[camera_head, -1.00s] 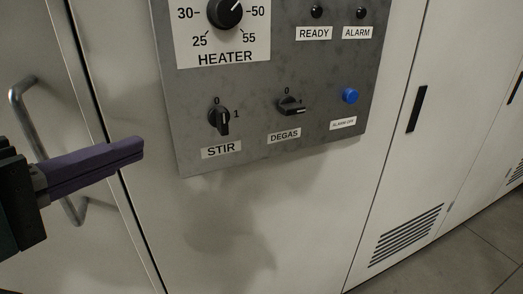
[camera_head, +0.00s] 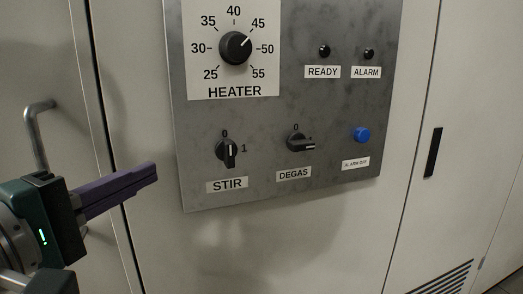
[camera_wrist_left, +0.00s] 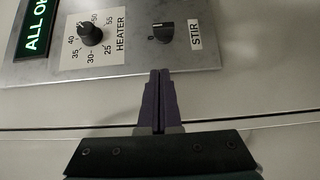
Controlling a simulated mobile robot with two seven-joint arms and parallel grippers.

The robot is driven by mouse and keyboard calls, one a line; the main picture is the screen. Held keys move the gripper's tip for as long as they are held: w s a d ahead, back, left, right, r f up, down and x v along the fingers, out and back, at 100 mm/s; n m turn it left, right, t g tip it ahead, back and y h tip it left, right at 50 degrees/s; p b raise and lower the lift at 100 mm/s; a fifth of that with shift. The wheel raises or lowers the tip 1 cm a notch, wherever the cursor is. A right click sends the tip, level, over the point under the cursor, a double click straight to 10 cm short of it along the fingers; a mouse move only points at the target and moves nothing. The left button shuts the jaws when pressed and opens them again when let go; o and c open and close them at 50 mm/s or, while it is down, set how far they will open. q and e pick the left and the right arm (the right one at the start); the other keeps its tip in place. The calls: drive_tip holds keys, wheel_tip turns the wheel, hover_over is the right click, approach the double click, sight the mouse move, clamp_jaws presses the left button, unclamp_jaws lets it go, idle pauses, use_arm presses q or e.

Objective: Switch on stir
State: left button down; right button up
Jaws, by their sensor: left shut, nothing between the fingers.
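The black STIR knob (camera_head: 228,152) is on the grey control panel (camera_head: 330,115). Its handle stands upright, with its longer end pointing down; a 0 is above it and a 1 to its right. My left gripper (camera_head: 155,172) has its purple fingers shut and empty, to the left of the STIR knob and slightly lower in the head view, apart from it. In the left wrist view the shut fingertips (camera_wrist_left: 160,74) are below the STIR knob (camera_wrist_left: 161,33) and do not touch it. My right gripper is not in view.
To the right of STIR are the DEGAS knob (camera_head: 300,142), its handle pointing right, and the blue ALARM OFF button (camera_head: 362,135). The HEATER dial (camera_head: 235,47) is above. A metal door handle (camera_head: 38,125) is at the left. A lit green sign (camera_wrist_left: 37,28) shows in the wrist view.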

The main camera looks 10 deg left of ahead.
use_arm(q)
approach(223, 146)
drive_tip(key=w+a, duration=0.2)
drive_tip(key=w, duration=0.1)
drive_tip(key=shift+a, duration=0.1)
drive_tip(key=w+d+p, duration=0.1)
drive_tip(key=w+d, duration=0.1)
drive_tip(key=shift+d, duration=0.35)
drive_tip(key=shift+w+d, duration=0.25)
drive_tip(key=shift+d, duration=0.1)
drive_tip(key=shift+p, duration=0.3)
